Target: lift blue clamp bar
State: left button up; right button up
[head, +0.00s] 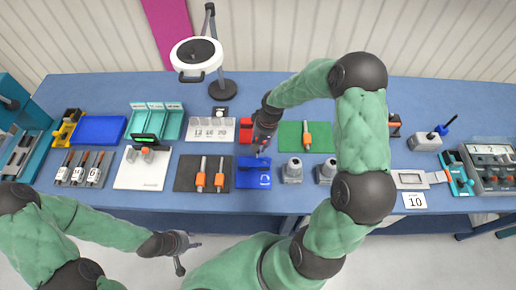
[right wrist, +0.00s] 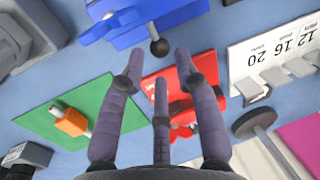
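A blue clamp (head: 253,173) sits near the front edge of the table, in the middle. In the right wrist view the blue clamp (right wrist: 122,18) is at the top, with a lever ending in a black ball knob (right wrist: 159,47). My right gripper (head: 262,148) is over the table just behind the blue clamp. In the right wrist view, my right gripper's (right wrist: 160,68) fingers are spread and empty, with their tips just short of the knob. My left gripper (head: 188,256) is open and empty, low in front of the table.
A red clamp (head: 245,130) stands right behind the blue one, and shows beneath the right fingers (right wrist: 183,90). A green mat (head: 291,128) lies to the right, a numbered white block (head: 207,133) to the left. Grey fixtures (head: 292,172) stand close beside the blue clamp.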

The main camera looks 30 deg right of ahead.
jog(key=shift+w+a+f, duration=0.1)
jog(key=shift+a+f, duration=0.05)
jog(key=shift+f, duration=0.75)
jog(key=shift+a+f, duration=0.15)
jog(key=shift+f, duration=0.75)
grip_shut()
jog(key=shift+w, duration=0.1)
